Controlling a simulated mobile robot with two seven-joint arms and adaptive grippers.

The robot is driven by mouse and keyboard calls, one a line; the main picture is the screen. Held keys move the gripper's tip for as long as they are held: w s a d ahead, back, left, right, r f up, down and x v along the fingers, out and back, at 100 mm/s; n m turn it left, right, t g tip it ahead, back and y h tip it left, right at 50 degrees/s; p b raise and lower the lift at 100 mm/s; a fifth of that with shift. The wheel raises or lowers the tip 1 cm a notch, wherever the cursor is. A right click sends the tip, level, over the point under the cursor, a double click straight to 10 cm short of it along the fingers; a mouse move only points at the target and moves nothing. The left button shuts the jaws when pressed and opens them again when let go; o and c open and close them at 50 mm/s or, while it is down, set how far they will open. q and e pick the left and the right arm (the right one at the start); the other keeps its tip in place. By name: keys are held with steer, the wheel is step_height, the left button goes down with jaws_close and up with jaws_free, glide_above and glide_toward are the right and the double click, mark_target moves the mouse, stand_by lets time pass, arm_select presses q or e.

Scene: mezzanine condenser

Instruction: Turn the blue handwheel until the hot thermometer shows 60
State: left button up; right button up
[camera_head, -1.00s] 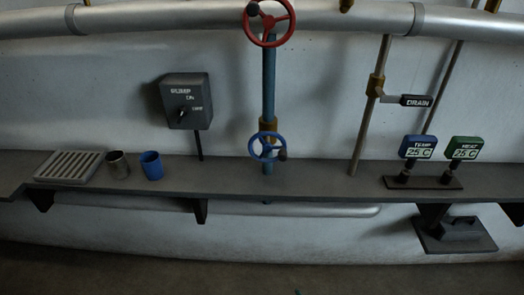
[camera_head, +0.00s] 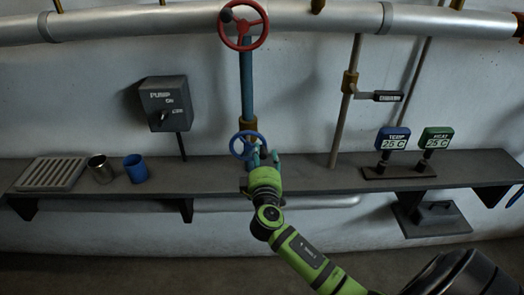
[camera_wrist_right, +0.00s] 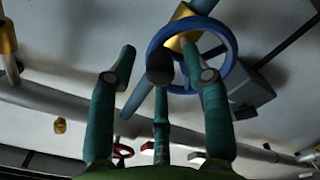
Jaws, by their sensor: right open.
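The blue handwheel (camera_head: 232,146) sits low on the blue vertical pipe, just above the shelf. Its rim also shows in the right wrist view (camera_wrist_right: 229,52), with a dark knob (camera_wrist_right: 160,68) on it. My right gripper (camera_head: 265,156) is open in front of the wheel's right side. The blue thermometer (camera_head: 393,138), labelled TEMP, reads 25 C. The green one (camera_head: 436,138), whose label looks like HEAT, reads 25 C. My left gripper is out of view.
A red handwheel (camera_head: 243,26) is higher on the same pipe. A PUMP switch box (camera_head: 163,103) is left. A DRAIN lever (camera_head: 387,97) is right. A grate (camera_head: 51,174), a metal cup (camera_head: 101,170) and a blue cup (camera_head: 135,169) stand on the shelf (camera_head: 310,172).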

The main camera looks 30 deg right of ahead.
steer(key=shift+x, duration=0.8)
steer(key=shift+a, duration=0.1)
jaws_close()
steer(key=shift+r+n+p, duration=0.45)
steer(key=shift+n+p, duration=0.25)
steer(key=shift+n, duration=0.2)
steer(key=shift+r+n, duration=0.15)
steer(key=shift+n, duration=0.45)
